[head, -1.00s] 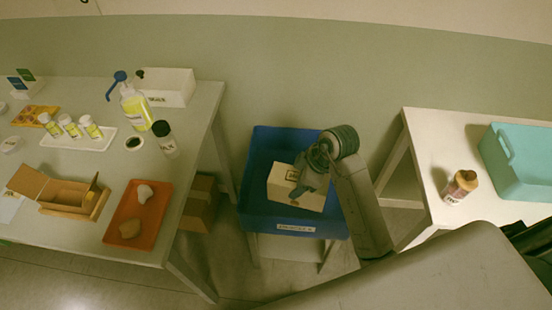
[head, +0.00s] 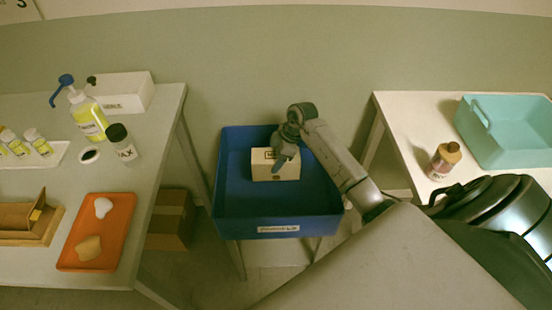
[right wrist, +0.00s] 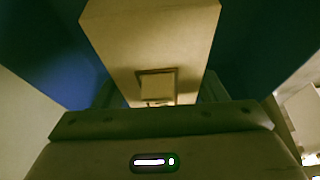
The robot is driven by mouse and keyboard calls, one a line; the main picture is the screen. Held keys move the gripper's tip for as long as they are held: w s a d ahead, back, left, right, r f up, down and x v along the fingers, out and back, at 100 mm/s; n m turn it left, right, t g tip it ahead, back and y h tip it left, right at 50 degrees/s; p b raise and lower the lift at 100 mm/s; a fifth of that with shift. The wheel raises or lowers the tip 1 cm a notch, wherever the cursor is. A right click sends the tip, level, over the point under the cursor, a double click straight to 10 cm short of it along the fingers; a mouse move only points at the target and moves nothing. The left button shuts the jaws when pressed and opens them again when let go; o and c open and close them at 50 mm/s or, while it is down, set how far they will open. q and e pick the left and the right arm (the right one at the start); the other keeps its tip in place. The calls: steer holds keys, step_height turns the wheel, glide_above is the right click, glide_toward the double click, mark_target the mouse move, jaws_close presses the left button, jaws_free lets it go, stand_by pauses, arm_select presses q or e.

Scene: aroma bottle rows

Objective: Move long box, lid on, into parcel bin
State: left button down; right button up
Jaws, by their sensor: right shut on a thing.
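The long box (head: 263,173) is cream coloured, with a label on its top, and it looks closed. My right gripper (head: 282,162) is shut on it from above. The box is over or in the blue parcel bin (head: 233,205), towards its back; I cannot tell whether it touches the floor. The right wrist view shows the box (right wrist: 150,35) large between the fingers, with the blue bin (right wrist: 40,50) around it. The fingers hide part of the box. My left gripper is not in view.
The left table holds an orange tray (head: 75,258), a pump bottle (head: 88,118), a white bin (head: 128,92) and a brown open carton (head: 30,225). The right table holds a teal crate (head: 505,140) and a brown-capped bottle (head: 444,162). The bin's front part is empty.

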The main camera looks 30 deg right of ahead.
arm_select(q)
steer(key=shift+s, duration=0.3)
arm_select(e)
steer(key=shift+r, duration=0.1)
steer(key=shift+r+p, duration=0.15)
steer(key=shift+p, duration=0.4)
step_height(320, 180, down, 4)
steer(key=shift+r+b, duration=0.1)
steer(key=shift+b, duration=0.95)
steer(key=shift+f+b, duration=0.4)
steer(key=shift+f, duration=1.15)
steer(key=shift+f+b, duration=0.65)
steer(key=shift+f, duration=0.5)
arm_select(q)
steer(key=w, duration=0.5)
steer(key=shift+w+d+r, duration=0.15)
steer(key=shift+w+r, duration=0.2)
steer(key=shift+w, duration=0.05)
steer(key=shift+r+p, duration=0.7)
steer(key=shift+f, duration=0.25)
arm_select(e)
steer(key=shift+f, duration=0.55)
